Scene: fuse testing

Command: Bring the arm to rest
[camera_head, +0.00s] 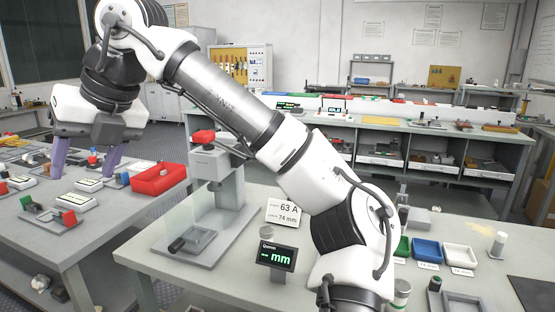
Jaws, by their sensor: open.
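My arm arches across the view from the lower right to the upper left. My gripper (86,164) hangs at the left, pointing down, with its two purple fingers apart and nothing seen between them. It is over or in front of the left table, near a red bin (159,179). Whether the fingertips touch anything there cannot be told. Part of the near table is hidden behind my arm.
The left table (62,252) holds several small fixtures. On the near table stand a grey press (217,180), a label card (286,214), a small display (276,257) reading "-- mm", and green, blue (428,251) and white trays (459,257). Shelved benches stand behind.

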